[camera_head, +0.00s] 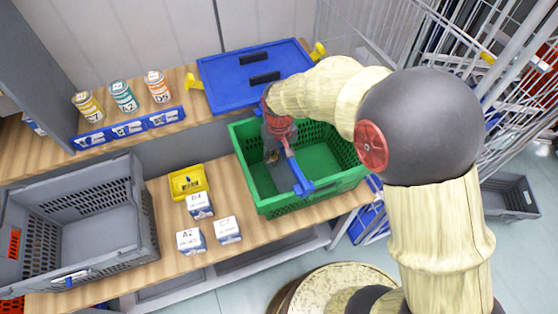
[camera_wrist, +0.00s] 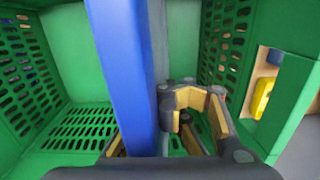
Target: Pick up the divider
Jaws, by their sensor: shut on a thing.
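The divider (camera_head: 299,178) is a long blue bar that stands inside the green crate (camera_head: 252,190). In the wrist view the divider (camera_wrist: 122,70) runs upright through the middle of the picture, with a grey side face. My gripper (camera_head: 274,155) reaches down into the crate and is shut on the divider. In the wrist view the right finger of my gripper (camera_wrist: 160,132) shows beside the bar, and the left finger is mostly hidden behind it. I cannot tell whether the divider touches the crate floor.
A grey tote (camera_head: 130,205) stands at the left. A yellow bin (camera_head: 187,181) and white-and-blue boxes (camera_head: 227,230) lie between it and the crate. A blue lid (camera_head: 225,82) and several cans (camera_head: 124,96) are on the back shelf. Wire racks (camera_head: 400,45) stand at the right.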

